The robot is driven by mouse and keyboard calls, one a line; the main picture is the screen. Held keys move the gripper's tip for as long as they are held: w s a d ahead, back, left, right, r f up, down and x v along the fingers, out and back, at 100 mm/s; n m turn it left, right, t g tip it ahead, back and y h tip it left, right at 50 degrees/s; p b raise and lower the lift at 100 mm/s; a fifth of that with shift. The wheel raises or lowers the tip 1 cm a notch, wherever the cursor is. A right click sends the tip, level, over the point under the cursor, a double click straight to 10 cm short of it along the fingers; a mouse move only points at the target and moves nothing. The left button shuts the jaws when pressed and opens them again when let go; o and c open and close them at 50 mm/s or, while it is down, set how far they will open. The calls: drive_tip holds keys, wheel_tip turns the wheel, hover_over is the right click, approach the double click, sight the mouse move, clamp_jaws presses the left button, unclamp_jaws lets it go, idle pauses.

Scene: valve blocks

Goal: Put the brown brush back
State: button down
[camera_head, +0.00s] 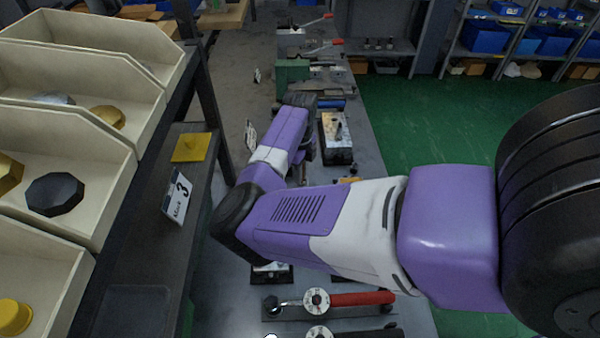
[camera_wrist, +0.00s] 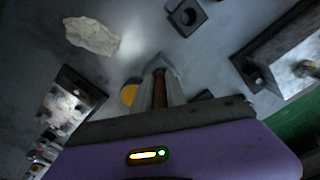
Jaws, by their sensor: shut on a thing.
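My gripper (camera_wrist: 160,85) points at the grey bench top in the wrist view. Its fingers are shut on a narrow brown thing (camera_wrist: 158,92), which looks like the brown brush's handle. The rest of the brush is hidden or too dark to make out. In the head view my purple and white arm reaches over the bench and hides most of the gripper and what it holds.
The grey bench (camera_head: 358,112) carries a metal block on a dark base (camera_head: 336,137) and a red-handled tool (camera_head: 350,299). Cream bins (camera_head: 110,192) line the left. In the wrist view, a crumpled pale cloth (camera_wrist: 92,36) and a dark block (camera_wrist: 187,15) lie nearby.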

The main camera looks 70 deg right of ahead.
drive_tip(key=shift+f, duration=0.1)
drive_tip(key=c, duration=1.8)
unclamp_jaws()
drive_tip(key=shift+f, duration=0.1)
drive_tip(key=o, duration=0.4)
drive_tip(key=shift+o, duration=0.2)
